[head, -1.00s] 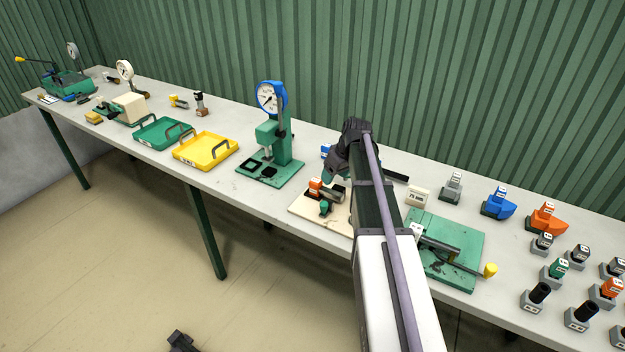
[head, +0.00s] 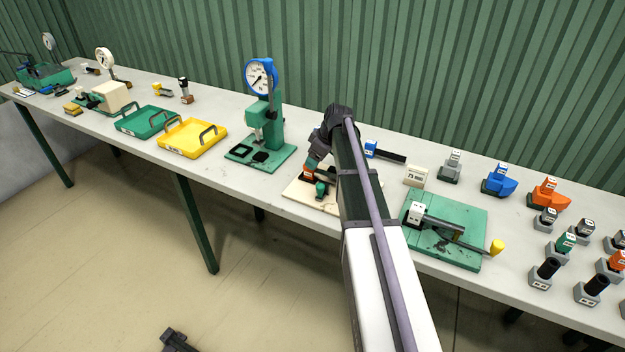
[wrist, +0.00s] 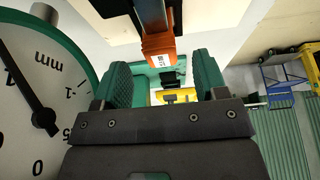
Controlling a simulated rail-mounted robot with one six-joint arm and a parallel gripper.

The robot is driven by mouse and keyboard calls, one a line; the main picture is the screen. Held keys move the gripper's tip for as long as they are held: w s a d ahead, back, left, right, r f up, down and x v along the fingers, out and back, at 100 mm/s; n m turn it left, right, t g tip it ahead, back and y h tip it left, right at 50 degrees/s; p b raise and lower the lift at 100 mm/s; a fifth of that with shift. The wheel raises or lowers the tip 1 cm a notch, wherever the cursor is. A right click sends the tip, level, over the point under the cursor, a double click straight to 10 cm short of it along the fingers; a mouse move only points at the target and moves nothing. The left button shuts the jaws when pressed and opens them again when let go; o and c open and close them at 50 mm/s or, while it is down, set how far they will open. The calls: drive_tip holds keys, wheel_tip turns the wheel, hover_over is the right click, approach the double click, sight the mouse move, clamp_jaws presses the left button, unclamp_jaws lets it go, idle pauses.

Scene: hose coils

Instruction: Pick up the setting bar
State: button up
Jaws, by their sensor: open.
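An orange-ended bar with a white label (wrist: 160,45) and a dark shaft shows in the wrist view, between and beyond my green finger pads. In the head view its orange end (head: 308,176) is on a beige board (head: 296,193), partly hidden by my arm. My gripper (wrist: 162,70) is open, with nothing held; in the head view it (head: 314,162) is just above the orange end. A blue-ended black bar (head: 390,154) lies on the bench behind my arm. I cannot tell for certain which bar is the setting bar.
A large mm dial (wrist: 30,100) is close on the left in the wrist view. A green press with a blue dial (head: 262,76) stands left of my gripper. A green plate (head: 465,215) with a fixture and several labelled blocks are to the right.

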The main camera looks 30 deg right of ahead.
drive_tip(key=b+x, duration=0.3)
drive_tip(key=x, duration=0.1)
drive_tip(key=shift+f, duration=0.25)
drive_tip(key=shift+w, duration=0.1)
drive_tip(key=shift+r, duration=0.2)
clamp_jaws()
